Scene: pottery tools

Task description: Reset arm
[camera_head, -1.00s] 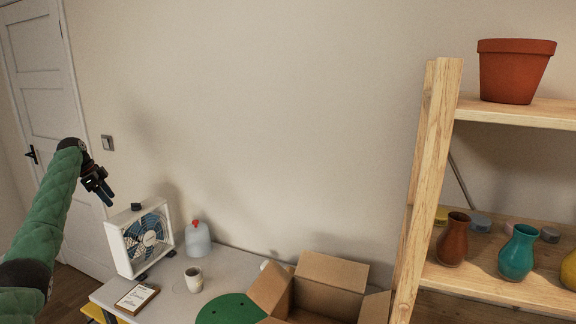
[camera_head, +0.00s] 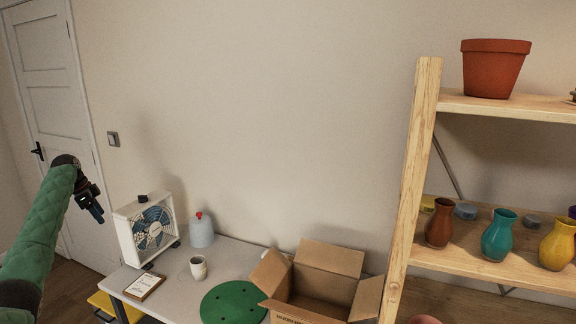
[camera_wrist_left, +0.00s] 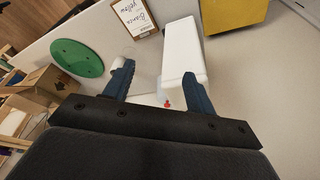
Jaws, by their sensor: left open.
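My left arm comes in from the left in the head view, in a green quilted sleeve. Its gripper (camera_head: 94,207) is raised in front of the door and to the left of the box fan. In the left wrist view the gripper (camera_wrist_left: 158,86) has its two dark blue fingers spread apart, with nothing held between them. The white fan (camera_wrist_left: 183,55) shows beyond the fingers, and I cannot tell the distance to it. My right gripper is not in view.
A grey table (camera_head: 225,255) holds the fan (camera_head: 149,229), a jug (camera_head: 201,232), a cup (camera_head: 198,268), a clipboard (camera_head: 145,286), a green disc (camera_head: 233,303) and an open cardboard box (camera_head: 318,287). A wooden shelf (camera_head: 413,170) with vases stands right. Wall space above the table is clear.

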